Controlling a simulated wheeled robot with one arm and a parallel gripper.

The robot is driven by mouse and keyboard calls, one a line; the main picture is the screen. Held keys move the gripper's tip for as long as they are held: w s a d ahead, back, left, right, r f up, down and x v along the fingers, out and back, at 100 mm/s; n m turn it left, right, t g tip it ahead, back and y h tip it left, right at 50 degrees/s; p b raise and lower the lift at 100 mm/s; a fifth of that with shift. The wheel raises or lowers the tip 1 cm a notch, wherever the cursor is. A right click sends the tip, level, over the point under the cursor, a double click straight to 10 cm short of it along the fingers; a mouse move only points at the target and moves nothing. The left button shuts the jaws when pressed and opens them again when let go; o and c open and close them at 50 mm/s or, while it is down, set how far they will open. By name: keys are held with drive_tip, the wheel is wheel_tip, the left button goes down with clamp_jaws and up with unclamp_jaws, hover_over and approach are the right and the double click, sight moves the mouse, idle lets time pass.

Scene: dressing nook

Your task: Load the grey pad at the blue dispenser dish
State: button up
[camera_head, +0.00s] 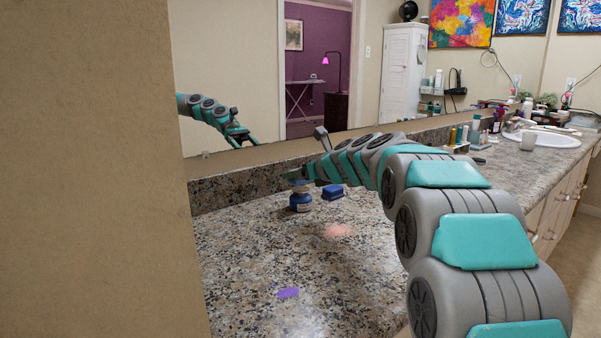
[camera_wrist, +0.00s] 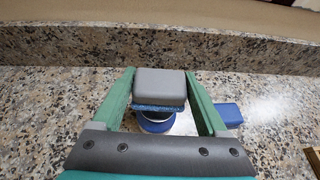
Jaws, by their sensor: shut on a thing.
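In the wrist view, the grey pad (camera_wrist: 160,82) has a speckled blue edge along its near side. It sits between the two green fingers of my gripper (camera_wrist: 160,76), which is shut on it. The blue dispenser dish (camera_wrist: 157,124) shows just below the pad in that view, partly covered by it. In the head view, the dispenser (camera_head: 300,203) stands upright on the counter near the back wall, with my gripper (camera_head: 297,176) at its top. I cannot tell whether the pad touches the dish.
A blue block (camera_head: 333,192) lies right of the dispenser, close to my gripper. The granite counter (camera_head: 240,265) has a low backsplash (camera_head: 235,187) and mirror behind. Bottles and a sink (camera_head: 550,138) are farther right.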

drive_tip(key=shift+r+p, duration=0.9)
drive_tip(key=shift+r, duration=1.05)
